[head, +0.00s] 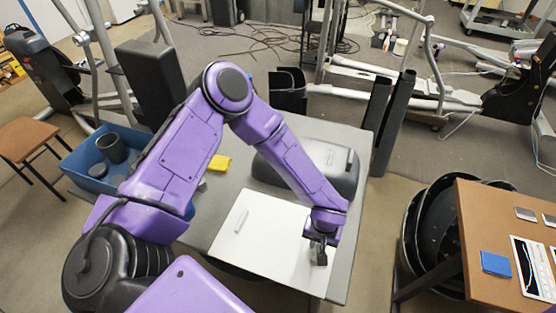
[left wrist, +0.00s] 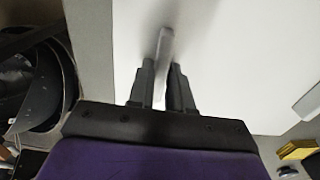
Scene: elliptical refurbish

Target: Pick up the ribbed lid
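The ribbed lid appears to be the flat white panel (head: 265,245) lying on the grey table, with a raised grey bar (head: 241,220) on its left part. It fills much of the left wrist view (left wrist: 225,60). My left gripper (head: 319,254) points down over the panel's right part. In the left wrist view, the fingers (left wrist: 163,75) stand close on either side of a second grey bar (left wrist: 165,45), which fills the gap between them. They look shut on it. The fingertip contact is partly hidden. My right gripper is not in view.
A grey-black rounded case (head: 335,163) stands behind the panel. A blue bin (head: 85,160) with dark cups is at left, near a yellow item (head: 220,162). A brown table (head: 480,225) and a stack of dark round tubs (head: 425,235) stand at right.

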